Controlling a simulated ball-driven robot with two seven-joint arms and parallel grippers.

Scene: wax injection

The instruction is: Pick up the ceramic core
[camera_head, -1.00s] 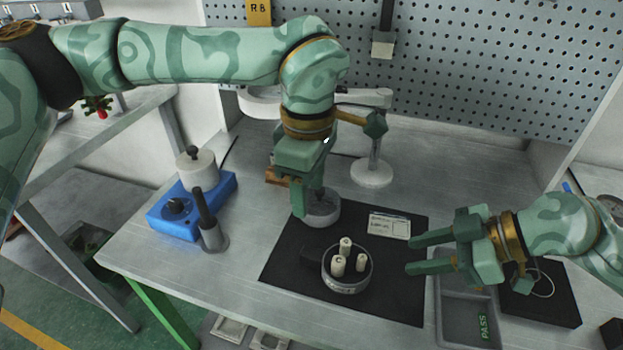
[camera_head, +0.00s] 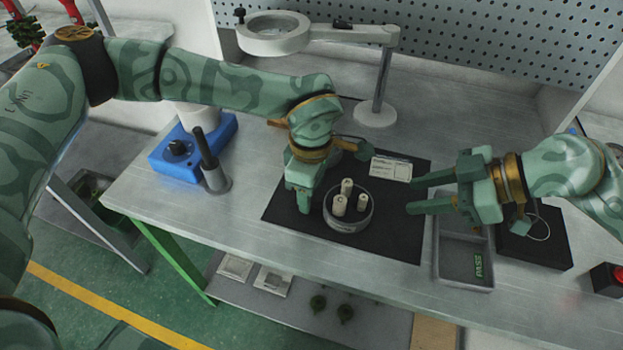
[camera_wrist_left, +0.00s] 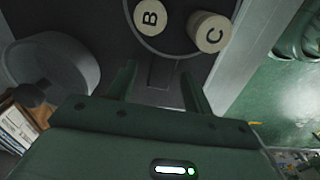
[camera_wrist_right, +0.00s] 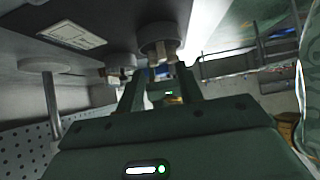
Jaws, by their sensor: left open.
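Three pale cylindrical ceramic cores (camera_head: 339,205) stand in a round grey dish (camera_head: 345,224) on the black mat (camera_head: 398,240). In the left wrist view a core marked B (camera_wrist_left: 150,16) and a core marked C (camera_wrist_left: 209,32) show; the third is not seen there. My left gripper (camera_head: 304,200) points down just left of the dish, open and empty, with the cores beyond its fingertips in the left wrist view. My right gripper (camera_head: 413,196) is open and empty to the right of the dish, its fingers pointing towards it.
A paper label (camera_head: 391,168) lies behind the dish. A grey PASS tray (camera_head: 466,281) is at the right. A blue device (camera_head: 187,158) and a grey holder (camera_head: 217,182) stand left. A magnifier lamp (camera_head: 375,114) stands behind. Another round dish (camera_wrist_left: 55,68) shows in the left wrist view.

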